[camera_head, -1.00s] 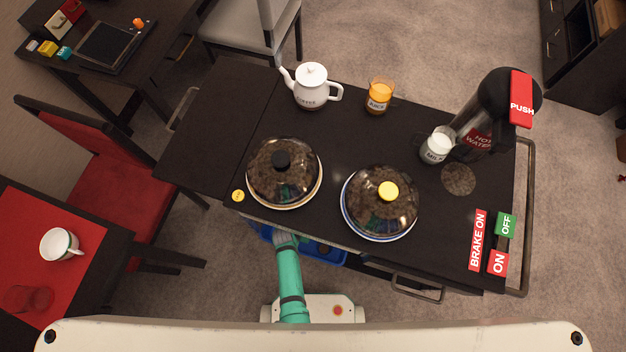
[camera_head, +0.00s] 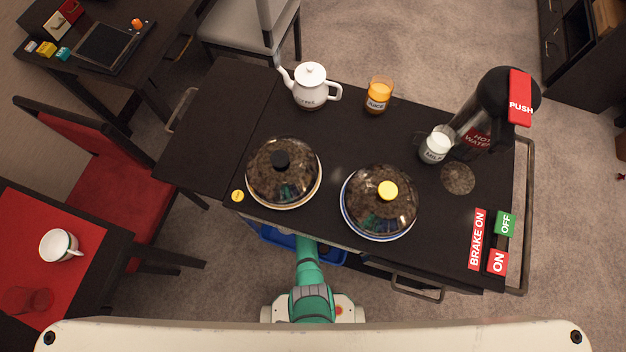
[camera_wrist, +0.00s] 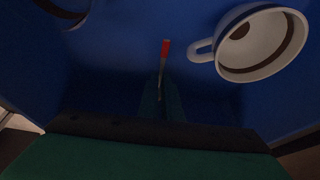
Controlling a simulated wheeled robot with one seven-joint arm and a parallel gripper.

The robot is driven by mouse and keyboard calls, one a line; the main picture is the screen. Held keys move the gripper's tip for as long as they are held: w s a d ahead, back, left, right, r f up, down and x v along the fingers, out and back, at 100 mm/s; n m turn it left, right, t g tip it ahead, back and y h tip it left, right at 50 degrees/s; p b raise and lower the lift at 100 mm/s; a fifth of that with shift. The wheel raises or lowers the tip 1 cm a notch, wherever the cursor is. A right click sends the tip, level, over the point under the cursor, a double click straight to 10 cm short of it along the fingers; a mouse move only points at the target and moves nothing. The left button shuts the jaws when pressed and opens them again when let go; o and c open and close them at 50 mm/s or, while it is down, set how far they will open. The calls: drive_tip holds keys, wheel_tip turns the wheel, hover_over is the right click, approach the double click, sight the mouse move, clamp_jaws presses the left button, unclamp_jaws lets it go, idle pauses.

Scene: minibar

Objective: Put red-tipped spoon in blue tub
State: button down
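The blue tub (camera_head: 277,237) sits below the front edge of the cart top, mostly hidden under it. Its blue inside (camera_wrist: 120,45) fills most of the wrist view. My gripper (camera_wrist: 162,85) is down at the tub, with its narrow fingers close together around the red-tipped spoon (camera_wrist: 165,50). The spoon's red end points up the picture and its lower part runs between the fingers. My gripper is hidden under the cart top in the head view, where only my green arm shows.
A white mug (camera_wrist: 256,62) with brown residue lies in the tub, right of the spoon. A dark round item (camera_wrist: 68,8) shows at upper left. Above, the cart top (camera_head: 225,125) overhangs, carrying two domed dishes (camera_head: 262,190) near its front edge. A cart handle (camera_head: 418,292) juts out at right.

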drive_tip(key=shift+f, duration=0.95)
drive_tip(key=shift+f, duration=0.1)
drive_tip(key=c, duration=2)
unclamp_jaws()
drive_tip(key=shift+v, duration=6.1)
